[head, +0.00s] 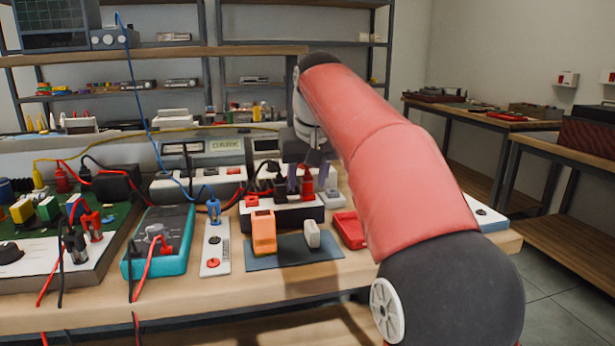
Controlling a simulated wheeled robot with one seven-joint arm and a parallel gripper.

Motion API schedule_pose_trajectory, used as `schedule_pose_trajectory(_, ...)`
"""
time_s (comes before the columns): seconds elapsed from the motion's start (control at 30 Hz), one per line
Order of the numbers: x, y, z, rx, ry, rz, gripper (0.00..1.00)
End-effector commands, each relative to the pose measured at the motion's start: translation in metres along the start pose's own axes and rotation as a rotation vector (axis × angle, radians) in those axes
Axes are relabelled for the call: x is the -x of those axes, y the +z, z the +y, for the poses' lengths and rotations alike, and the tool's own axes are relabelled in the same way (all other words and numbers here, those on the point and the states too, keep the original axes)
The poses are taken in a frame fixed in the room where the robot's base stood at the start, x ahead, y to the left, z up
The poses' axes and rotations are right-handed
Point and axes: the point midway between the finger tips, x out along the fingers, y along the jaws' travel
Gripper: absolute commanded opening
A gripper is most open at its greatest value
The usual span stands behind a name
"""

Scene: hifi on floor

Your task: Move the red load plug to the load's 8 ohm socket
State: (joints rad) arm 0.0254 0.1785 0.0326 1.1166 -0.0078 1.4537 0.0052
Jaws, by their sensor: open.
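The red load plug (307,186) stands upright at the right end of a low black-and-white box (285,217), which looks like the load. A black plug (280,186) stands to its left on the same box. My gripper (308,177) is open, pointing down at the red plug. Its purple fingers appear on either side of the plug's upper part; I cannot tell whether they touch it. The socket labels are too small to read, so I cannot tell which socket is 8 ohm.
A teal multimeter (160,243), a white strip with a blue plug (214,212) and a red tray (350,230) are nearby. Cables run behind.

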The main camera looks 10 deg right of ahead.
Motion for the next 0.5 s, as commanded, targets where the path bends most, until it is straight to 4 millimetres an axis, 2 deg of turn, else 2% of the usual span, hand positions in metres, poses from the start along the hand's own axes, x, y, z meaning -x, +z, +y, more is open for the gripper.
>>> schedule_pose_trajectory(0.17,0.017,-0.001,0.000,0.000,0.000,0.004,0.44)
schedule_pose_trajectory(0.4,0.059,-0.001,0.000,0.000,0.000,0.003,0.44)
schedule_pose_trajectory(0.5,0.070,-0.001,0.000,0.000,0.000,0.002,0.44)
